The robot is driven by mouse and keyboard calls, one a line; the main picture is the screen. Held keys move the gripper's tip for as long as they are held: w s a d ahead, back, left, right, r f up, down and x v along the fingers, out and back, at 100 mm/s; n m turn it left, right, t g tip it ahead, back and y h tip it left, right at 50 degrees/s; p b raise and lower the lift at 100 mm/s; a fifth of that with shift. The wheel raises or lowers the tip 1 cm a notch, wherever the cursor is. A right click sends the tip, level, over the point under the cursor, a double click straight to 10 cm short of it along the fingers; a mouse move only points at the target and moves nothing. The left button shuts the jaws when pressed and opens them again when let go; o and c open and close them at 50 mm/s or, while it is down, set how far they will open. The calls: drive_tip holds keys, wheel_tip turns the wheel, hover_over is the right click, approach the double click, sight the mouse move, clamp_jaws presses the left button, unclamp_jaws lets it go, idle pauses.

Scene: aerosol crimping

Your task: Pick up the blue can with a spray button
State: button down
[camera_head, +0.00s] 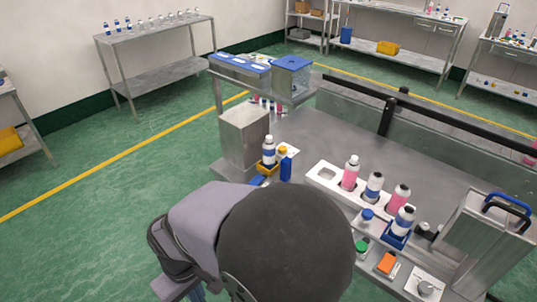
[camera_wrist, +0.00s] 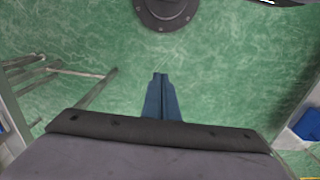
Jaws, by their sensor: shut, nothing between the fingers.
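My gripper (camera_wrist: 160,76) shows in the wrist view as two blue fingers held together, empty, over the green floor. In the head view it is hidden behind my arm. Blue-banded white cans stand on the metal bench: one (camera_head: 269,152) at the bench's left part, one (camera_head: 373,187) in the white rack (camera_head: 322,172) between pink-banded cans, and one (camera_head: 403,221) in a blue holder (camera_head: 395,240). A solid blue can or bottle (camera_head: 286,167) stands beside the left one. The spray buttons are too small to make out. My gripper is apart from all of them.
Pink-banded cans (camera_head: 350,173) share the rack. A metal press-like unit (camera_head: 485,240) stands at the right. A dark rail (camera_head: 440,112) runs along the back. The bench middle (camera_head: 330,130) is clear.

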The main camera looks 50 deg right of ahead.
idle(0.3)
drive_tip(key=c, duration=1.1)
unclamp_jaws()
